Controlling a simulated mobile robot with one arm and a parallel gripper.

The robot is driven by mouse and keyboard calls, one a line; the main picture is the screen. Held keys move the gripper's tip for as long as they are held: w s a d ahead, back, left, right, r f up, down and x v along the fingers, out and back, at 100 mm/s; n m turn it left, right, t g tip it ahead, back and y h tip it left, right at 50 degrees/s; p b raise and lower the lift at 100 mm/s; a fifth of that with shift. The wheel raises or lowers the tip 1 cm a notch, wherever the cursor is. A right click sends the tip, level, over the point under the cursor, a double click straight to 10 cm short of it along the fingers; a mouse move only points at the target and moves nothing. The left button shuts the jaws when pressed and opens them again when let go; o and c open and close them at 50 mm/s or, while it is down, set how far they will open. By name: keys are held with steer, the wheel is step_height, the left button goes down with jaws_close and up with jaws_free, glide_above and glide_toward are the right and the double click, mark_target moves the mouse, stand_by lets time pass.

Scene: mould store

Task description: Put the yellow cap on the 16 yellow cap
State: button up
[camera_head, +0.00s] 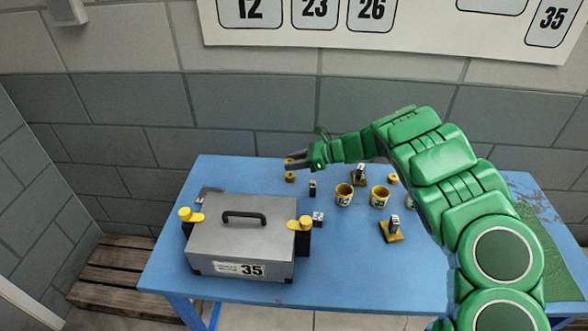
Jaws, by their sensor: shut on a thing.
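My gripper (293,163), at the end of my green arm, is over the back of the blue table. It is shut on a small yellow cap (289,160) at its tips, partly hidden by the fingers. Another small yellow cap (290,176) is just below it in the picture, on the table; I cannot tell how far apart the two are. A third small yellow piece (393,179) is to the right, by my arm. No number 16 is readable on any of them.
A grey case (240,240) marked 35, with yellow-topped clamps at its sides, stands on the blue table (240,178) at front left. Two yellow cups (344,195) (380,197) stand mid-table. A yellow-based block (391,232) and small dark-and-white pieces (313,188) (318,219) are nearby.

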mark_target(294, 175)
steer(key=shift+w+a+f, duration=0.1)
steer(key=shift+w+f, duration=0.25)
steer(key=shift+f, duration=1.5)
steer(key=shift+f, duration=0.1)
steer(key=o, duration=1)
steer(key=v, duration=1.2)
